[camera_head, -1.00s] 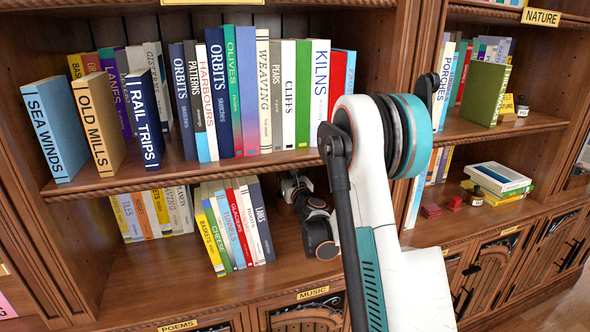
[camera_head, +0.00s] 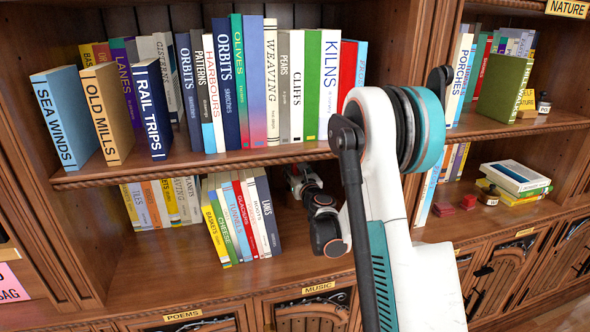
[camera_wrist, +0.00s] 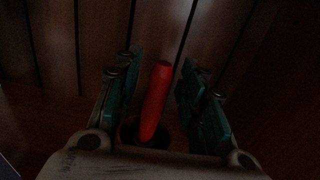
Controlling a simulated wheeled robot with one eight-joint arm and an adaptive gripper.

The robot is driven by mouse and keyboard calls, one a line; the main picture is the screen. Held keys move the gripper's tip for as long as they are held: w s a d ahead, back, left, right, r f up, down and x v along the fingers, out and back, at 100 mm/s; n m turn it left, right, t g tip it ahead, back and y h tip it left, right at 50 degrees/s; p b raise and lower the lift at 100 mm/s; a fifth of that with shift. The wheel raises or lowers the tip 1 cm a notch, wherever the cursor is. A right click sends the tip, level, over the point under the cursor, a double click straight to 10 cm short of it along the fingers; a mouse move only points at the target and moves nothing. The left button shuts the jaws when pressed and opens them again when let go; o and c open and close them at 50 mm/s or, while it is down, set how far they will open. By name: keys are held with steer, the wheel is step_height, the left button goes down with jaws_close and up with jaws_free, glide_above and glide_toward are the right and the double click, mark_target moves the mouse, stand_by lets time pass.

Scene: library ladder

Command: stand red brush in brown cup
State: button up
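In the wrist view, the red brush (camera_wrist: 155,100) shows as a red stick between the two teal-padded fingers of my gripper (camera_wrist: 157,72). The fingers stand apart, with a gap on each side of the brush. A dark round shape (camera_wrist: 129,132) sits by the brush's near end; it is too dark to tell whether this is the brown cup. In the head view my arm reaches into the lower shelf bay, right of the leaning books. The gripper's fingers and the brush cannot be made out clearly there.
Leaning books (camera_head: 240,220) stand just left of my wrist. The shelf board (camera_head: 230,160) with upright books lies above it. Stacked books (camera_head: 515,178) and small red blocks (camera_head: 443,209) sit in the right bay. The lower shelf's left front is clear.

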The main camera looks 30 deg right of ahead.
steer(key=shift+r, duration=0.2)
steer(key=s+a+p, duration=0.2)
steer(key=s, duration=0.9)
steer(key=shift+s+a+f+p, duration=0.15)
steer(key=shift+s+p, duration=0.2)
steer(key=shift+s, duration=0.05)
